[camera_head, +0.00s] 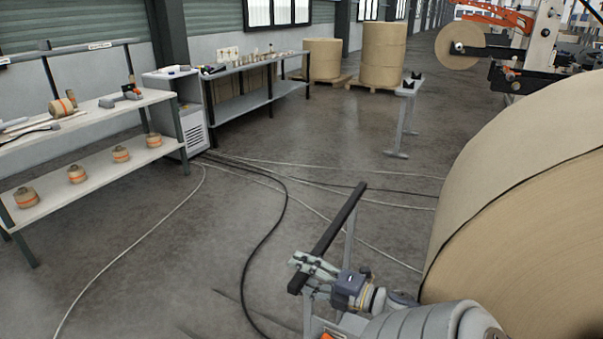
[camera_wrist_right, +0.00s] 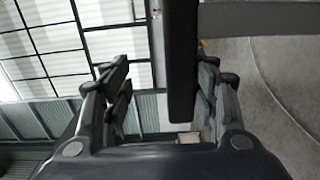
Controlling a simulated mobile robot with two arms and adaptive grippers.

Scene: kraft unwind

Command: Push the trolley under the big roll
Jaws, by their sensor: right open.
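The big roll (camera_head: 530,220) of brown kraft paper fills the right side of the head view. A black handle bar (camera_head: 340,225) on thin grey posts, which looks like the trolley's handle, stands left of the roll. The trolley's lower part is mostly hidden or out of frame. My right gripper (camera_head: 308,267) is at the near end of this bar. In the right wrist view, the gripper (camera_wrist_right: 163,95) is open, and the dark bar (camera_wrist_right: 183,60) lies between its fingers, nearer the right finger. Contact cannot be told. My left gripper is not in view.
Cables (camera_head: 275,225) run across the floor left of the handle. A shelf (camera_head: 90,125) and a workbench (camera_head: 255,70) line the left wall. A small grey stand (camera_head: 405,115) and stacked rolls (camera_head: 382,55) are at the back. The middle floor is otherwise open.

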